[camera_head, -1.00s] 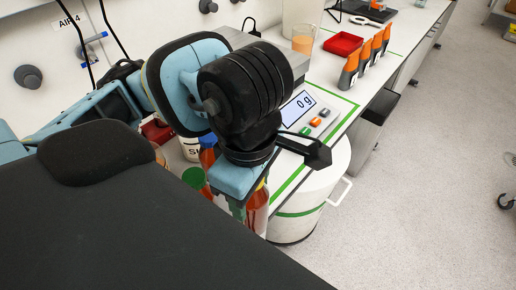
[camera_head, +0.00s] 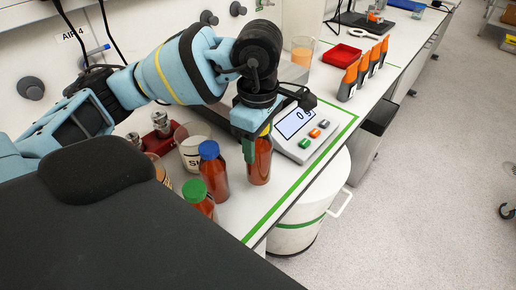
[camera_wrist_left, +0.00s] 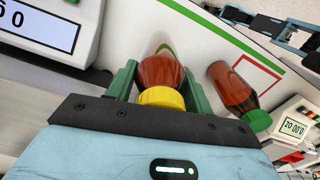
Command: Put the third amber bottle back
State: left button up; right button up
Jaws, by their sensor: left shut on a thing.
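My left gripper (camera_head: 256,138) points down and is shut on an amber bottle with a yellow cap (camera_head: 260,165). The bottle is upright beside the scale; whether its base touches the bench, I cannot tell. In the left wrist view, the green fingers (camera_wrist_left: 160,84) sit on both sides of the yellow-capped bottle (camera_wrist_left: 160,70). A blue-capped amber bottle (camera_head: 213,172) stands left of it, and a green-capped amber bottle (camera_head: 200,203) stands nearer, partly hidden by my body. The green-capped bottle (camera_wrist_left: 232,88) also shows in the left wrist view. My right gripper is out of view.
The scale (camera_head: 312,128) reads 0 g, just right of the held bottle. A labelled tub (camera_head: 190,150) stands behind the blue-capped bottle. A red tray (camera_head: 341,55) and several orange-topped bottles (camera_head: 348,82) are farther back. A white bin (camera_head: 312,215) stands below the bench edge.

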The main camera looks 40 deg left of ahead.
pick_arm(q)
jog(key=shift+w+a, duration=0.1)
jog(key=shift+w+a+f, duration=0.1)
jog(key=shift+w+f, duration=0.05)
jog(key=shift+f, duration=0.75)
jog(key=shift+w+a+f, duration=0.1)
jog(key=shift+f, duration=0.75)
jog(key=shift+f, duration=0.15)
jog(key=shift+f, duration=0.1)
jog(key=o, duration=1.2)
jog(key=shift+o, duration=0.2)
notch_tip(320, 180, up, 12)
jog(key=shift+d+r+p, duration=0.1)
jog(key=shift+r+p, duration=0.15)
jog(key=shift+p, duration=0.2)
